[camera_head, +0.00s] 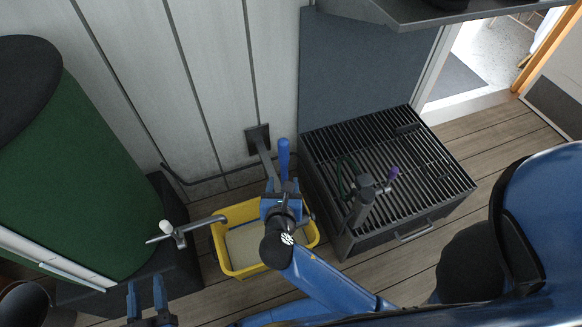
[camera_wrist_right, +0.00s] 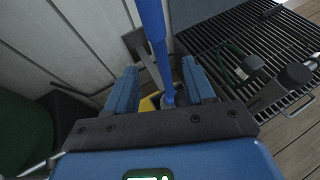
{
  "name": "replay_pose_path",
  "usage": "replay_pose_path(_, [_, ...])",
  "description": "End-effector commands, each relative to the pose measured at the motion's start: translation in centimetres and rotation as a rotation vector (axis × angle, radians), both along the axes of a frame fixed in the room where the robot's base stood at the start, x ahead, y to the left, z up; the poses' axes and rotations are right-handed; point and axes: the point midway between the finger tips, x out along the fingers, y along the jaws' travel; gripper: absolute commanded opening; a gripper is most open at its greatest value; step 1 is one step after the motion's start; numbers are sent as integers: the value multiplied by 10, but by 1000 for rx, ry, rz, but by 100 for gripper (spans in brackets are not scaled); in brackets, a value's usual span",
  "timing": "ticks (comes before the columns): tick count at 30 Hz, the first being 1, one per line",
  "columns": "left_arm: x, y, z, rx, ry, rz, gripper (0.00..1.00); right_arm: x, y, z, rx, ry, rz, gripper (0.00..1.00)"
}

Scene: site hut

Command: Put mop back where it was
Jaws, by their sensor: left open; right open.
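The mop's blue handle (camera_head: 284,155) stands up from the area of the yellow bucket (camera_head: 226,260). My right gripper (camera_head: 281,190) is open over the bucket, at the handle. In the right wrist view the handle (camera_wrist_right: 153,28) runs down between the two open fingers (camera_wrist_right: 160,88); I cannot tell whether they touch it. The mop's lower end is mostly hidden by my gripper. My left gripper (camera_head: 147,290) is open and empty at the bottom left, away from the mop.
A dark wall bracket (camera_head: 258,138) with a grey arm sits behind the bucket. A grated black unit (camera_head: 390,165) with taps stands to the right. A green drum (camera_head: 75,180) and a grey tap (camera_head: 175,230) are at the left. Plank floor shows in front.

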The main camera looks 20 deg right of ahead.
Motion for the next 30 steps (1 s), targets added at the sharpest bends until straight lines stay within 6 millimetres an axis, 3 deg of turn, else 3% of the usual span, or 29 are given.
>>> replay_pose_path(8, [0,0,1,0,0,0,43,-6,-2,-4,54,-8,-2,54])
replay_pose_path(14, [0,0,1,0,0,0,43,-18,-16,-28,378,-54,-27,54])
replay_pose_path(18, [0,0,1,0,0,0,43,-39,-26,-44,789,-99,-95,54])
replay_pose_path(22, [0,0,1,0,0,0,43,-66,-34,-48,1241,-150,-207,54])
replay_pose_path(26, [0,0,1,0,0,0,43,-96,-44,-36,1722,-223,-351,54])
replay_pose_path(30, [0,0,1,0,0,0,43,-125,-58,-11,2212,-325,-496,54])
